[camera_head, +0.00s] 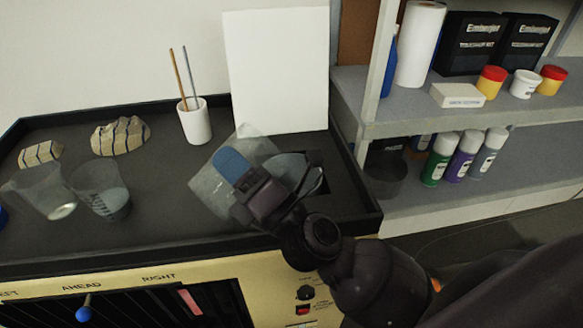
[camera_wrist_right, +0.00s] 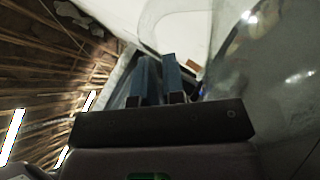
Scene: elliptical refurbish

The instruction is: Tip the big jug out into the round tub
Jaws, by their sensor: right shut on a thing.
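The big clear jug (camera_head: 208,188) hangs tilted over the right part of the dark worktop. My right gripper (camera_head: 232,163), with blue fingers, is shut on it; the exact grip point is hard to see. In the right wrist view the clear jug wall (camera_wrist_right: 268,75) fills the right side, beside the blue fingers (camera_wrist_right: 158,80). A clear round tub (camera_head: 287,162) is just right of the jug, partly hidden by my gripper and wrist. Whether anything flows between them cannot be told. My left gripper is not in view.
Striped lumps (camera_head: 121,135) and a white cup with sticks (camera_head: 195,123) are behind. A white board (camera_head: 275,70) leans on the wall. Shelves (camera_head: 410,122) with cans and boxes stand right.

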